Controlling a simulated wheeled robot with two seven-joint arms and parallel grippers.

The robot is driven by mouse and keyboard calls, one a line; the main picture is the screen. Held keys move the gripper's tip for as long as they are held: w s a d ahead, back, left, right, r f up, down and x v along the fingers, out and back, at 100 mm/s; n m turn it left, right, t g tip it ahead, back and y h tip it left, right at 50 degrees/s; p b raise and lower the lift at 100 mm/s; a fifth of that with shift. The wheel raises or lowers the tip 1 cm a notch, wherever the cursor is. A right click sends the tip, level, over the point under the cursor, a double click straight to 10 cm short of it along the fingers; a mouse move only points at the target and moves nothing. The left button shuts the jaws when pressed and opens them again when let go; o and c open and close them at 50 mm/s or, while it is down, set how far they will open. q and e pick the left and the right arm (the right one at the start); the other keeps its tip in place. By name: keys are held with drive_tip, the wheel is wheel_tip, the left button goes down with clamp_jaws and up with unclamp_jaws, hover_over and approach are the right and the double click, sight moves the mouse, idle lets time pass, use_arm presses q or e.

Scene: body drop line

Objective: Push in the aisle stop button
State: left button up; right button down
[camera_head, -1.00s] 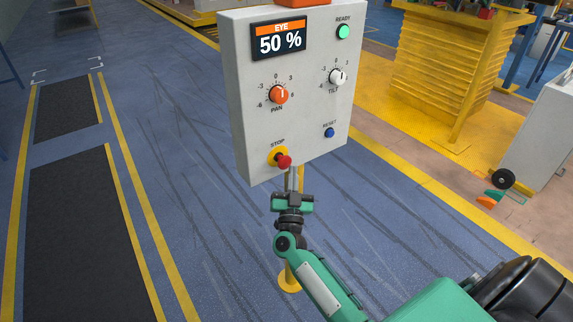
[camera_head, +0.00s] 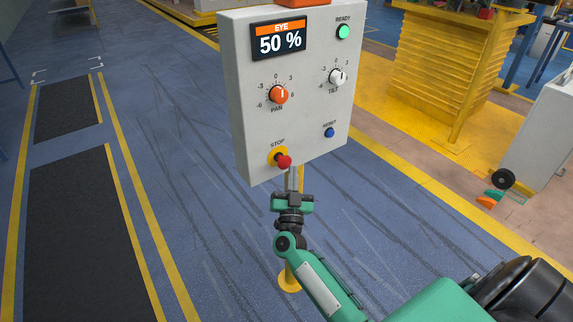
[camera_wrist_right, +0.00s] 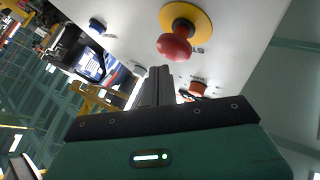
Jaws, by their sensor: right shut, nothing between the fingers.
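The red stop button (camera_head: 284,162) sticks out from a yellow collar under the STOP label, at the lower left of the grey control box (camera_head: 300,115). In the right wrist view the red button (camera_wrist_right: 174,46) stands out from its yellow disc, just above and right of the fingertips. My right gripper (camera_head: 293,178) is shut and empty, its fingers pointing up just below the button. In the right wrist view the shut fingers (camera_wrist_right: 157,78) end close to the button, with a gap visible between them. My left gripper is not in view.
The box also carries an orange PAN knob (camera_head: 278,94), a white TILT knob (camera_head: 338,77), a blue RESET button (camera_head: 329,132), a green READY lamp (camera_head: 343,32) and a display (camera_head: 280,41) reading 50 %. Open blue floor surrounds the box's post.

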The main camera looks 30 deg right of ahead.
drive_tip(key=shift+w, duration=0.1)
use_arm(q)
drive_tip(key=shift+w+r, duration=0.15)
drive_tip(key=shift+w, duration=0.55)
use_arm(e)
drive_tip(key=shift+w, duration=0.35)
